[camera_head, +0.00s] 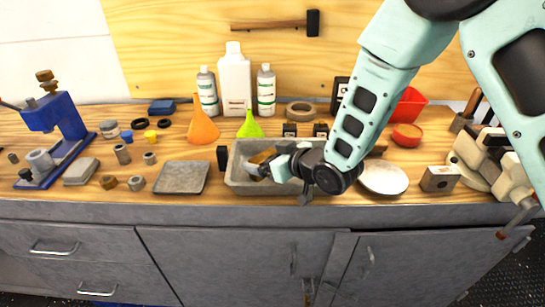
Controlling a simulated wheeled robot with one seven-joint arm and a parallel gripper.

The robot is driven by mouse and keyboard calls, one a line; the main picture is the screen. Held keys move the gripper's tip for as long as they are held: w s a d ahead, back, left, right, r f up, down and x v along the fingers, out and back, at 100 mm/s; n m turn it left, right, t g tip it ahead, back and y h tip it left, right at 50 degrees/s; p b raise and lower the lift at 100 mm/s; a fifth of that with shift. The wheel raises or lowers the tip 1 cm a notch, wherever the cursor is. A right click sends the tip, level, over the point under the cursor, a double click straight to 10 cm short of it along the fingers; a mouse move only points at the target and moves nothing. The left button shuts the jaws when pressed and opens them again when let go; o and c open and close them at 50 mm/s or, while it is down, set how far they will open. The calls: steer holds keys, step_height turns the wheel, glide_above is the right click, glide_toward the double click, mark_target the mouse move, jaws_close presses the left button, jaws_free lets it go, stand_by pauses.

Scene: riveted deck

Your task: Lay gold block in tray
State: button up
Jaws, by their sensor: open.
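The grey tray (236,181) sits on the wooden bench top near its front edge. The gold block (262,156) shows within the tray's outline, tilted in the picture, toward the tray's left half. My gripper (261,167) reaches in from the right, low over the tray, with its open fingers right at the block. I cannot tell whether the fingers touch the block or whether it rests on the tray floor. My gripper and wrist hide part of the block and the tray's right side.
Bottles (235,82), an orange funnel (202,125) and a green funnel (250,125) stand behind the tray. A grey slab (182,177) lies to its left and a pale round plate (384,178) to its right. A blue press (58,120) stands far left.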

steer(key=shift+r, duration=0.25)
steer(key=b+v, duration=0.2)
steer(key=v, duration=1)
steer(key=s+d+r+g+h, duration=0.1)
steer(key=s+d+g+h, duration=0.1)
steer(key=s, duration=0.5)
steer(key=s+d+r+g+h, duration=0.1)
steer(key=s+d+g+h, duration=0.1)
steer(key=s, duration=0.6)
steer(key=s+d+r+m+g+h, duration=0.1)
steer(key=s+d+g+h, duration=0.1)
steer(key=s+g+h, duration=0.2)
steer(key=s+g, duration=0.2)
steer(key=s, duration=0.2)
steer(key=shift+s+h, duration=0.2)
steer(key=shift+h, duration=0.1)
